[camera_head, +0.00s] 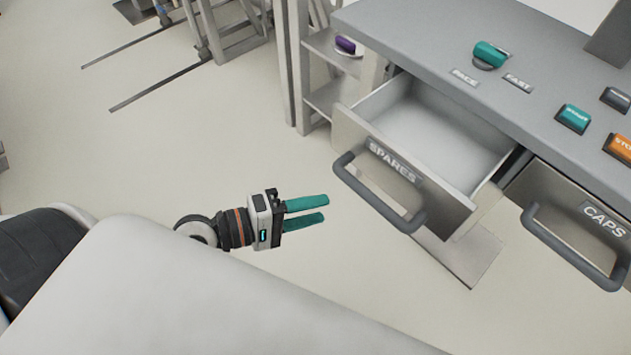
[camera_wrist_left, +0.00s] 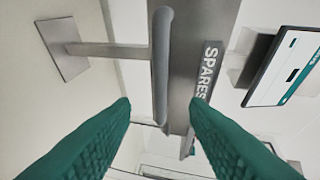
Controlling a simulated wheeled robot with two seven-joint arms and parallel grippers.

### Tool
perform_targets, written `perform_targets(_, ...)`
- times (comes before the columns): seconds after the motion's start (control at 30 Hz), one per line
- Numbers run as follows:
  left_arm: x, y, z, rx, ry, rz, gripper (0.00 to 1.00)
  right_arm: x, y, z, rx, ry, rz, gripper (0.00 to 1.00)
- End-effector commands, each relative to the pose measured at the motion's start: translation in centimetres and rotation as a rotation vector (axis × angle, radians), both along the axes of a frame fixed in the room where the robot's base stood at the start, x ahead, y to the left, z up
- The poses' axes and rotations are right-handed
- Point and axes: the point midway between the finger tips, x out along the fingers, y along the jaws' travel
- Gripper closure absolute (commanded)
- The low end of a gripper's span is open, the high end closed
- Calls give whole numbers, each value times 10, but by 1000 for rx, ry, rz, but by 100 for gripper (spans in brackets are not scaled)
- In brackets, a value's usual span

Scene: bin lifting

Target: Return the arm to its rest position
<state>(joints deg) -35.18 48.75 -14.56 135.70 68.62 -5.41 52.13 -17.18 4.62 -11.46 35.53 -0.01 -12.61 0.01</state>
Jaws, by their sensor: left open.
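My left gripper (camera_head: 325,208) is open and empty, with two teal fingers pointing right in the head view. It hangs in free air to the left of the SPARES drawer (camera_head: 399,173), apart from its handle. That drawer is pulled out, and the part of its inside that I see is bare. In the left wrist view the two teal fingers (camera_wrist_left: 160,108) are spread apart. The grey drawer handle (camera_wrist_left: 162,65) and the SPARES label (camera_wrist_left: 207,72) show beyond them. My right gripper shows in neither view.
The CAPS drawer (camera_head: 570,215) is shut beside the open one. The grey counter (camera_head: 440,45) carries a teal knob (camera_head: 489,55) and several buttons. A shelf with a purple item (camera_head: 346,45) stands behind. Open floor (camera_head: 200,130) lies left of my gripper.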

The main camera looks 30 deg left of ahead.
Motion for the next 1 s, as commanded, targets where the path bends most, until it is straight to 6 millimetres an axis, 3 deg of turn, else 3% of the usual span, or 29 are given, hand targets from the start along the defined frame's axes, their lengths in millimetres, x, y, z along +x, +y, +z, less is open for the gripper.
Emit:
perform_targets(0.23,1,0,-1,3,0,1,59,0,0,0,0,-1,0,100)
perform_targets(0.37,10,12,-23,69,-14,33,59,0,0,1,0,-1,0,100)
perform_targets(0.47,25,37,-68,209,-35,84,59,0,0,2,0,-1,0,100)
perform_targets(0.57,37,71,-132,412,-43,132,59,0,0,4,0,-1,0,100)
perform_targets(0.67,35,105,-200,631,-24,142,59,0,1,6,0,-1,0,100)
perform_targets(0.77,20,132,-266,832,19,113,59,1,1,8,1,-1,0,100)
perform_targets(0.87,-8,149,-330,1015,81,37,59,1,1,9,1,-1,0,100)
perform_targets(1.0,-66,154,-409,1224,176,-145,59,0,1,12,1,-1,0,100)
